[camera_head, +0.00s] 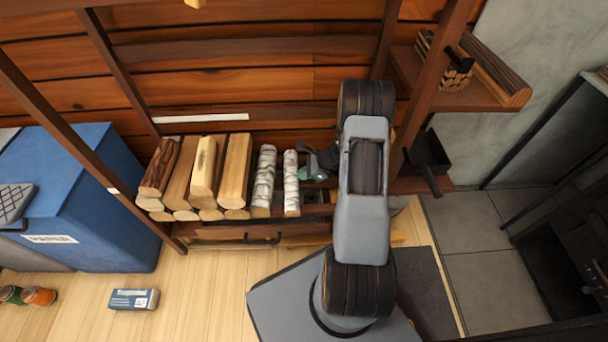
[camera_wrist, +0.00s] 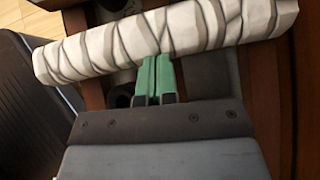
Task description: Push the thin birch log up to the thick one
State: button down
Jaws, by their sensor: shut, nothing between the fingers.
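The thick birch log (camera_head: 264,181) lies on the wood rack, beside the split firewood. The thin birch log (camera_head: 291,184) lies just to its right, roughly parallel, with a narrow gap showing between them in the head view. In the wrist view the thin birch log (camera_wrist: 165,38) spans the top of the picture. My gripper (camera_head: 318,166) is right of the thin log. Its green fingertips (camera_wrist: 154,75) are together, empty, and at the near side of that log; contact is likely but I cannot tell for certain. The thick log is mostly hidden in the wrist view.
Several split logs (camera_head: 206,170) fill the rack's left part. A dark rack post (camera_head: 430,85) stands right of my arm, with a black pan-like holder (camera_head: 428,158) beside it. A blue bin (camera_head: 85,200) stands at left. A small box (camera_head: 134,299) lies on the floor.

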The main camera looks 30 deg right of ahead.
aim_at(294, 175)
jog(key=a, duration=0.1)
jog(key=w+a, duration=0.2)
jog(key=shift+a, duration=0.25)
jog(key=shift+s+d, duration=0.1)
jog(key=shift+d, duration=0.05)
jog(key=shift+s+d, duration=0.15)
jog(key=shift+d, duration=0.15)
notch_tip(294, 175, up, 16)
jog(key=a+f+p, duration=0.1)
jog(key=p, duration=0.6)
jog(key=w+a+p, duration=0.1)
jog(key=w+a, duration=0.2)
jog(key=a, duration=0.2)
jog(key=w+a+p, duration=0.1)
jog(key=w+a, duration=0.2)
jog(key=a, duration=0.3)
jog(key=w+a, duration=0.4)
jog(key=a, duration=0.2)
jog(key=shift+w+a+p, duration=0.1)
jog(key=shift+p, duration=0.3)
jog(key=shift+a, duration=0.1)
